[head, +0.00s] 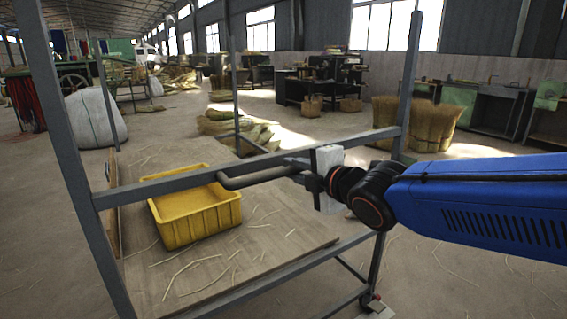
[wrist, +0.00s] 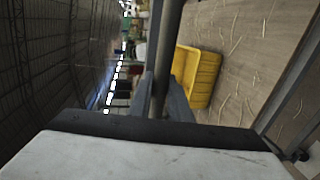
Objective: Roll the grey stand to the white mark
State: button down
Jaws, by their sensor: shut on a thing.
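The grey stand (head: 160,187) is a metal frame on casters with a wooden shelf. It fills the left and middle of the head view. Its bent handle bar (head: 250,178) sticks out from the near crossbar. My gripper (head: 303,171) is shut on the right part of this handle. In the wrist view the bar (wrist: 165,50) runs between the fingers (wrist: 170,100). A small pale patch (head: 379,312) shows on the floor beside the stand's near right caster (head: 369,298), partly cut off by the picture edge. I cannot tell whether it is the white mark.
A yellow crate (head: 197,222) sits on the shelf among loose straw; it also shows in the wrist view (wrist: 199,78). A white sack (head: 95,117) stands at the left. Straw bundles (head: 425,125) and workbenches stand behind. The floor at the right is mostly clear.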

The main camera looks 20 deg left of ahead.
jog(key=shift+f+v, duration=0.2)
jog(key=shift+v, duration=0.75)
jog(key=shift+f+v, duration=0.2)
jog(key=shift+v, duration=0.8)
jog(key=shift+f+v, duration=0.25)
jog(key=shift+v, duration=0.7)
jog(key=c, duration=1.6)
grip_release()
jog(key=shift+c, duration=0.2)
jog(key=shift+s+d, duration=0.1)
jog(key=v, duration=1.7)
jog(key=shift+s+r, duration=0.15)
jog(key=shift+r, duration=0.05)
jog(key=shift+d, duration=0.1)
